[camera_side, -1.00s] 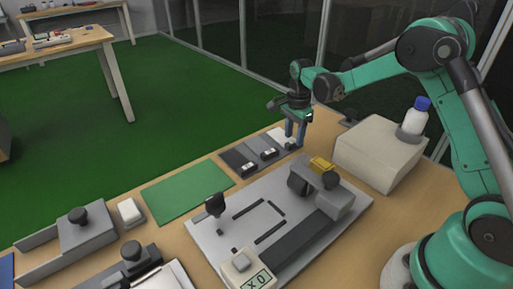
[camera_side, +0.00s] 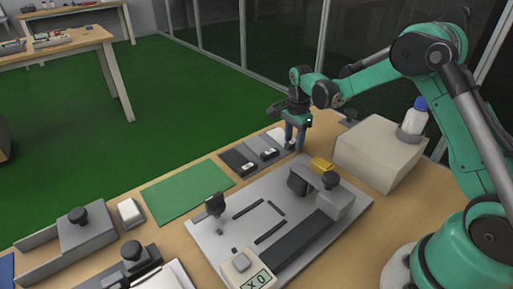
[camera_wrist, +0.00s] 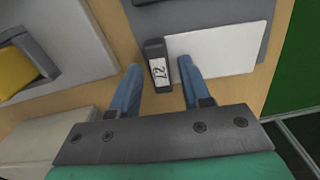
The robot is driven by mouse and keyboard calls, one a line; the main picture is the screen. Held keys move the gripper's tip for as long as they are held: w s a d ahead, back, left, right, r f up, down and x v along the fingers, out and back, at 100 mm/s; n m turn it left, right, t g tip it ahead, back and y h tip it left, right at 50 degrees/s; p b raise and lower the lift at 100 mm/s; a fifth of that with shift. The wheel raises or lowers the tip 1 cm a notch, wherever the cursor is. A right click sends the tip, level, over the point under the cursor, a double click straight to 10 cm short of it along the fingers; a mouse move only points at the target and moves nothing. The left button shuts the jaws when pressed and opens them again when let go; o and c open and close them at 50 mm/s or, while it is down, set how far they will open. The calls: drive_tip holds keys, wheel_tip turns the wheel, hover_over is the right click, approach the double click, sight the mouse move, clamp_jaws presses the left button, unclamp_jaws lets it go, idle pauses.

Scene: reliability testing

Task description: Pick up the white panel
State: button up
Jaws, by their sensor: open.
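The white panel (camera_wrist: 222,48) is a flat white plate with a dark handle block (camera_wrist: 157,68) at its left edge in the wrist view. The block carries a white label that looks like "27". In the side view a small part of the white panel (camera_side: 277,134) shows at the far end of the row of plates, partly hidden by my gripper (camera_side: 295,139). My gripper also shows in the wrist view (camera_wrist: 159,77). It is open, with one blue finger on each side of the handle block and gaps visible between. I cannot tell the exact finger height.
Grey and dark plates with labelled blocks (camera_side: 251,160) lie beside the panel. A grey fixture (camera_side: 215,240) with clamps and a yellow part (camera_side: 321,164) stands in front. A pale box (camera_side: 375,150) with a bottle is to the right. A green mat (camera_side: 188,190) is clear.

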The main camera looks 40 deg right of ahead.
clamp_jaws()
drive_tip(key=shift+r, duration=2.55)
